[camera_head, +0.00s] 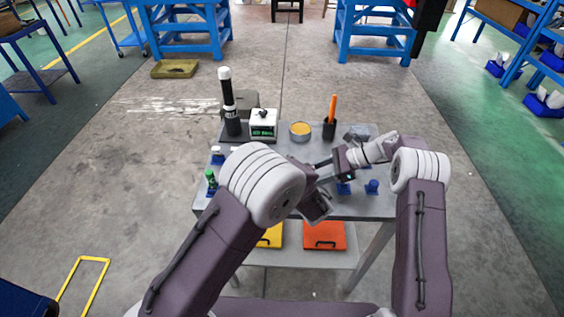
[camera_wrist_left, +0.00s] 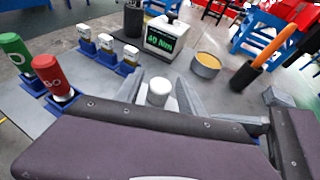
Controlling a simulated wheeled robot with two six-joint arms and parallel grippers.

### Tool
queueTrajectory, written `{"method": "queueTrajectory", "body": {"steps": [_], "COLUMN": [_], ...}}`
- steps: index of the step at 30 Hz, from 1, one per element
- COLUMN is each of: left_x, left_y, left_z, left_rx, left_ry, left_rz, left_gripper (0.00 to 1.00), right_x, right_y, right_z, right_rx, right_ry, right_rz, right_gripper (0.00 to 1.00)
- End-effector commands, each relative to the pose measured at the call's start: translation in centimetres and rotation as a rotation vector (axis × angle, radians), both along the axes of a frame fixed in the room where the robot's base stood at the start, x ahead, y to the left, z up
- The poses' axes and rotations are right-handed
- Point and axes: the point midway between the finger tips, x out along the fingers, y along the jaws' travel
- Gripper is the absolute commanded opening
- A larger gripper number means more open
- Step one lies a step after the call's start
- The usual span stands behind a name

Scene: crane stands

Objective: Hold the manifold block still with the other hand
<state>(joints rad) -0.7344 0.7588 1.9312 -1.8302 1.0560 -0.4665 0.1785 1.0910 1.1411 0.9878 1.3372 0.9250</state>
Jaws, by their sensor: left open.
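My left arm crosses the front of the workbench (camera_head: 372,205) in the head view, and its large joint hides part of the bench top. In the left wrist view my left gripper (camera_wrist_left: 162,100) is open, its two grey fingers apart. A white round-topped piece (camera_wrist_left: 159,90) stands between them; I cannot tell whether they touch it. I cannot make out the manifold block clearly; dark arm parts cover the lower wrist view. My right gripper (camera_head: 326,167) points left over the bench from the right, close to the left wrist. Its fingertips are too small to read.
At the back stand a black upright tool (camera_head: 228,103), a display box (camera_head: 263,124), a yellow-filled tin (camera_head: 300,131) and a black cup (camera_head: 329,129) with an orange handle. Green (camera_wrist_left: 14,48) and red (camera_wrist_left: 51,76) capped tools stand left. A blue holder (camera_head: 372,186) sits right.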

Motion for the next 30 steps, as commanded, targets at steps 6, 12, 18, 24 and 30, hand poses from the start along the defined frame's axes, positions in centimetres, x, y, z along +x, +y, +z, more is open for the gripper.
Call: {"method": "queueTrajectory", "body": {"steps": [6, 12, 18, 24, 30], "left_x": [0.04, -0.04, 0.01, 0.03, 0.04], "left_y": [-0.05, 0.27, 0.39, 0.08, -0.03], "left_z": [-0.02, -0.04, -0.05, -0.02, 0.0], "left_rx": [-0.001, 0.001, -0.001, -0.001, -0.001], "left_ry": [-0.001, 0.003, 0.002, -0.001, -0.003], "left_rz": [-0.093, -0.214, -0.423, -0.537, -0.541], "left_gripper": [0.46, 0.46, 0.46, 0.46, 0.46], "right_x": [-0.08, -0.07, -0.06, -0.05, -0.04], "right_y": [0.04, 0.03, 0.03, 0.04, 0.04], "right_z": [-0.05, -0.03, -0.03, -0.01, 0.0], "right_rx": [0.0, 0.0, 0.0, 0.001, 0.001], "right_ry": [0.002, 0.002, 0.001, 0.001, 0.001], "right_rz": [0.002, 0.002, 0.002, 0.002, 0.002], "right_gripper": [0.0, 0.0, 0.0, 0.0, 0.0]}}
